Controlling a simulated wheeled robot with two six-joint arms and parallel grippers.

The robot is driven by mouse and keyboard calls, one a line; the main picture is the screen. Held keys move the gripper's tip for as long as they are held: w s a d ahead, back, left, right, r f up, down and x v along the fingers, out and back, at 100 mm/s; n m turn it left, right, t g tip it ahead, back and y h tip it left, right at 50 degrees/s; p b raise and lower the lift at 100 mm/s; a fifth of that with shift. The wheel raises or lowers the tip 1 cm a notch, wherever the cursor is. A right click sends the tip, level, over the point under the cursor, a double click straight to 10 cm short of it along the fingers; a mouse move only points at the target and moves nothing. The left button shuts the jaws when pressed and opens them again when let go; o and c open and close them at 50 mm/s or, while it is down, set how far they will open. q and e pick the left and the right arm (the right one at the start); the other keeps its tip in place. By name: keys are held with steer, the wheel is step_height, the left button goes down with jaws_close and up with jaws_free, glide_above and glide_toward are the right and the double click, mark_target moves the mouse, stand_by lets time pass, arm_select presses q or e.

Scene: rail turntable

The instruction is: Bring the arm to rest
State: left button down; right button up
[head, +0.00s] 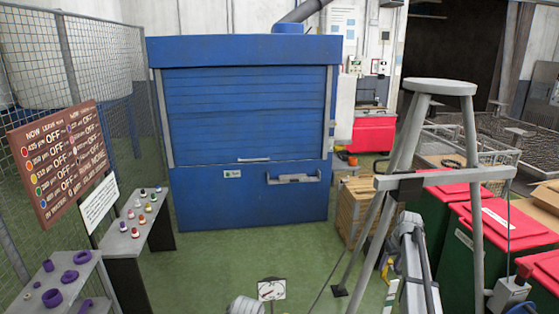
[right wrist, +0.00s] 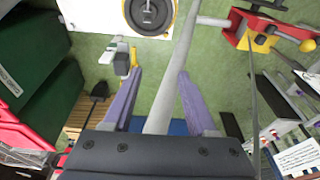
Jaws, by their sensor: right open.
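My right gripper (right wrist: 160,74) shows in the right wrist view with its two purple fingers apart and nothing held between them. A grey pole (right wrist: 178,85) runs up the picture behind the fingers; I cannot tell how far beyond them it is. A small yellow and grey piece (right wrist: 123,62) shows beside the left finger. In the head view my right arm stands at the lower right, seen among the legs of a tall grey stand (head: 440,87); its fingers are hard to make out there. My left gripper does not show.
A blue shuttered cabinet (head: 245,120) stands ahead. Green bins with red lids (head: 510,225) are close at right, beside a wooden crate (head: 352,212). Benches (head: 125,243) with small coloured pieces and a brown sign (head: 62,160) are at left.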

steer(key=s+a+f+n+g+b, duration=0.1)
steer(key=s+a+f+b, duration=0.25)
steer(key=a, duration=0.55)
steer(key=s+a+f+b, duration=0.2)
steer(key=s+a+f, duration=0.25)
steer(key=a, duration=0.45)
steer(key=s+a+f+b, duration=0.5)
steer(key=s+a, duration=0.5)
steer(key=s, duration=0.2)
steer(key=s+a+f+n+g+h+b, duration=0.1)
steer(key=s+a+f+b, duration=0.5)
steer(key=s+a, duration=0.5)
steer(key=s+b, duration=0.1)
steer(key=s, duration=0.1)
steer(key=shift+s+n+g+h, duration=0.3)
